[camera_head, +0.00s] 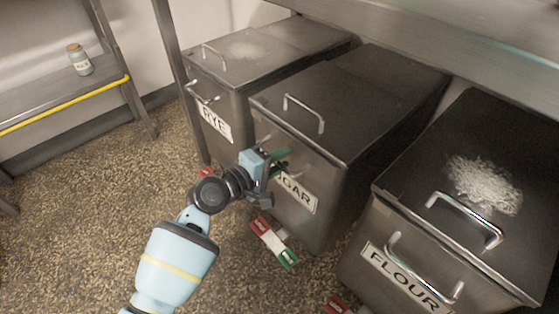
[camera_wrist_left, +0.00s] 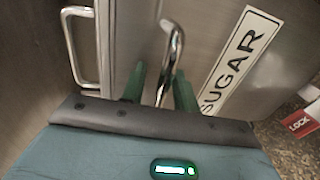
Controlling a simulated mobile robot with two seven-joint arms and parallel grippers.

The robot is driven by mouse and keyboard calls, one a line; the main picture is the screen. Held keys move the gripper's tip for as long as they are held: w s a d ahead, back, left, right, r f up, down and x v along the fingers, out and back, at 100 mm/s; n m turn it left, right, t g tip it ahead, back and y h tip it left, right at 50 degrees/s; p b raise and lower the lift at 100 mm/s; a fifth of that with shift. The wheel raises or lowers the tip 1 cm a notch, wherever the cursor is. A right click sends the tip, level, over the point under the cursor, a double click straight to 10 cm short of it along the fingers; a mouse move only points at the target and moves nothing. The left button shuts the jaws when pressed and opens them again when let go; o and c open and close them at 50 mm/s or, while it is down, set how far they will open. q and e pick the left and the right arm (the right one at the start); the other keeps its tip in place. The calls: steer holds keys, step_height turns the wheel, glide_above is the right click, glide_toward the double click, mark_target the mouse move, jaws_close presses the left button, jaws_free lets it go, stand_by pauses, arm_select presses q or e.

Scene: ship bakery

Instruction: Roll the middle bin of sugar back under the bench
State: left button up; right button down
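The sugar bin (camera_head: 345,110) is a dark metal box with a lid handle (camera_head: 304,112) on top, standing between the rye and flour bins. Its SUGAR label (camera_wrist_left: 240,60) is partly hidden by my gripper in the head view. My left gripper (camera_head: 280,163) is at the bin's front. In the left wrist view its two green fingers (camera_wrist_left: 160,90) stand apart on either side of the front handle (camera_wrist_left: 174,45), with gaps showing; I cannot tell whether either touches it. A red, white and green tab (camera_head: 272,241) lies at the bin's foot. My right gripper is not in view.
The rye bin (camera_head: 235,80) stands left of the sugar bin, the flour bin (camera_head: 430,240) right and nearer. The metal bench (camera_head: 450,45) overhangs the bins' backs; its leg (camera_head: 172,60) rises beside the rye bin. A shelf (camera_head: 50,98) with a jar (camera_head: 80,62) stands left. Speckled floor at left is clear.

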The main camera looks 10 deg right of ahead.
arm_select(q)
steer(key=shift+a, duration=0.1)
steer(key=shift+s+a+r, duration=0.1)
steer(key=shift+s+a, duration=0.2)
steer(key=shift+a, duration=0.05)
steer(key=p+v, duration=0.2)
steer(key=v, duration=0.4)
steer(key=shift+s+a+p, duration=0.2)
steer(key=shift+a+p, duration=0.1)
steer(key=shift+p, duration=0.1)
steer(key=shift+r, duration=0.1)
